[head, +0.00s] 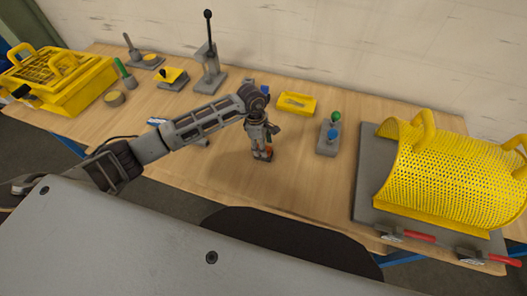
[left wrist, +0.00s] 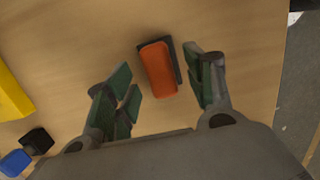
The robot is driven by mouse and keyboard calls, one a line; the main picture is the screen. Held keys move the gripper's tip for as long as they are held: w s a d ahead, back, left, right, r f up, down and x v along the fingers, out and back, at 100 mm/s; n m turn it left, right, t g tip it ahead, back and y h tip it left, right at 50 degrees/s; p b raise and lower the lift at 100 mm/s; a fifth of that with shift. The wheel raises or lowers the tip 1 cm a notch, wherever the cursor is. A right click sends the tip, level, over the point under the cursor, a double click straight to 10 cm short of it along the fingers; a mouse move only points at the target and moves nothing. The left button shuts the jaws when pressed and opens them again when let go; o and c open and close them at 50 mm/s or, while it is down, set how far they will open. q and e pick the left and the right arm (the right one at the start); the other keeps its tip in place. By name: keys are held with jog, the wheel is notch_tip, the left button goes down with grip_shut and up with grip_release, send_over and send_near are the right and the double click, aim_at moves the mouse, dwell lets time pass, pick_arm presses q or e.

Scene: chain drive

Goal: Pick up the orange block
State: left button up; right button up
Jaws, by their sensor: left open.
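The orange block (left wrist: 159,70) lies on the wooden table in the left wrist view, with a dark piece along its upper and right side. Whether that piece is attached or only its shadow side, I cannot tell. My left gripper (left wrist: 167,85) is open, with one finger on each side of the block in the picture and nothing held. The right finger shows close to the block; contact cannot be told. In the head view my left gripper (head: 262,157) points down over the table, and only a sliver of orange (head: 269,150) shows beside its fingers. My right gripper is not seen.
A lever press (head: 209,70) stands behind left. Table in front is clear.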

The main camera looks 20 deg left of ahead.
pick_arm(q)
jog(key=shift+d+f, duration=0.2)
jog(key=shift+f, duration=0.8)
jog(key=c, duration=1.2)
jog(key=shift+r, duration=0.1)
jog(key=shift+r+b, duration=0.65)
jog(key=shift+r, duration=4.3)
